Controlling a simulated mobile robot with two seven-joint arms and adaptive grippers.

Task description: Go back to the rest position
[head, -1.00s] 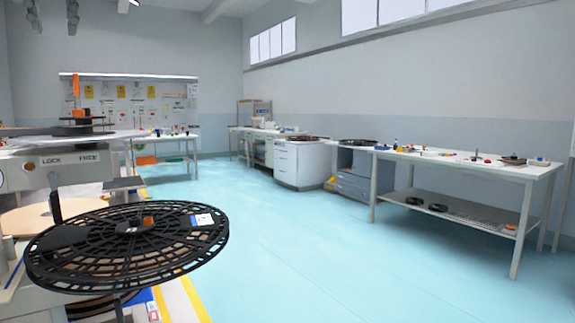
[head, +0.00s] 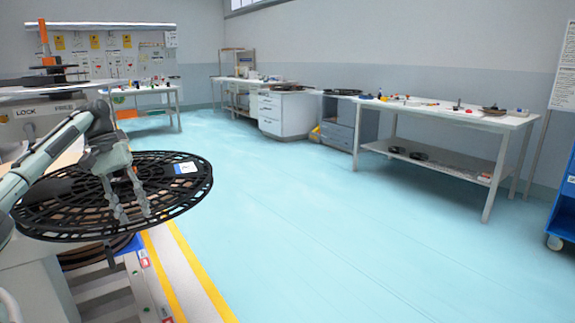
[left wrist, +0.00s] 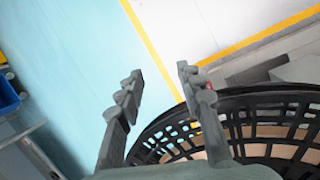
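My left gripper (head: 132,214) shows at the left of the head view, in front of and over a large black slotted reel (head: 180,200). Its two fingers are apart with nothing between them. In the left wrist view the open fingers (left wrist: 160,92) point out over the floor, and the reel's rim (left wrist: 255,95) shows behind and to the right of them. I cannot tell whether a finger touches the reel. My right gripper is in neither view.
The rewind station with a LOCK/FREE panel (head: 30,112) stands at the left. A long workbench (head: 445,112) and a white drawer cabinet (head: 287,112) stand along the far wall. A blue cart (head: 563,215) is at the right edge. The blue floor (head: 330,230) between is clear.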

